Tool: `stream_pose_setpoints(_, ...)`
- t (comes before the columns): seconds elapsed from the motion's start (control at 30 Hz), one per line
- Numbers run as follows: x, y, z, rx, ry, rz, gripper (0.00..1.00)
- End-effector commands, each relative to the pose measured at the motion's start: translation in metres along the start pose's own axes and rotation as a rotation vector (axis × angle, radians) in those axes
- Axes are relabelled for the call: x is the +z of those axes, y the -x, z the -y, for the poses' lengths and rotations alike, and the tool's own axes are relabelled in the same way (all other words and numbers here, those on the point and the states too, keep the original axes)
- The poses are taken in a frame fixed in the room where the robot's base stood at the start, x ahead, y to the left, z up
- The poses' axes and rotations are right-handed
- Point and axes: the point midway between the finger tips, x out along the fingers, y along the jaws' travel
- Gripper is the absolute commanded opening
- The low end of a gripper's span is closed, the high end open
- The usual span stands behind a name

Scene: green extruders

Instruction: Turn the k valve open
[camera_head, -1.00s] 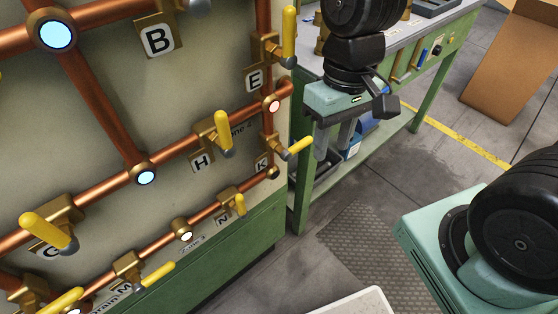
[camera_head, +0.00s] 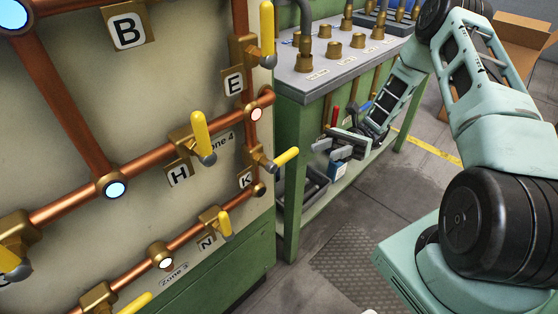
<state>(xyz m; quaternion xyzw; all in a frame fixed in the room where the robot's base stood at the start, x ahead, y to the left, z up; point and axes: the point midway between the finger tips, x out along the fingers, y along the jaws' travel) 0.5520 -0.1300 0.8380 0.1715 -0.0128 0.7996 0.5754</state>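The K valve has a yellow lever (camera_head: 286,157) that sticks out to the right from its brass body (camera_head: 258,160), tilted slightly upward. The white K label (camera_head: 246,180) is just below and left of it. My gripper (camera_head: 328,149) is to the right of the lever, apart from it, in front of the green workbench. Its fingers point left towards the panel. They look separate, with nothing visible between them, though the slanted view partly hides the gap.
The E lever (camera_head: 267,34) stands upright above K, the H lever (camera_head: 202,134) is to the left, and the N lever (camera_head: 225,224) is below. A green workbench (camera_head: 291,196) with brass fittings stands behind my gripper.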

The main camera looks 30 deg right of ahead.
Motion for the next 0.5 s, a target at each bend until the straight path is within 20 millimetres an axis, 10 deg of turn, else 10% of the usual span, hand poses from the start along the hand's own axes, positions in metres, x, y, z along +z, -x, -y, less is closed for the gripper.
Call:
stream_pose_setpoints(0.23, 0.001, 0.009, 0.001, -0.04, -0.007, 0.108, 0.37)
stream_pose_setpoints(0.5, 0.007, -0.04, 0.003, -0.037, -0.008, 0.105, 0.37)
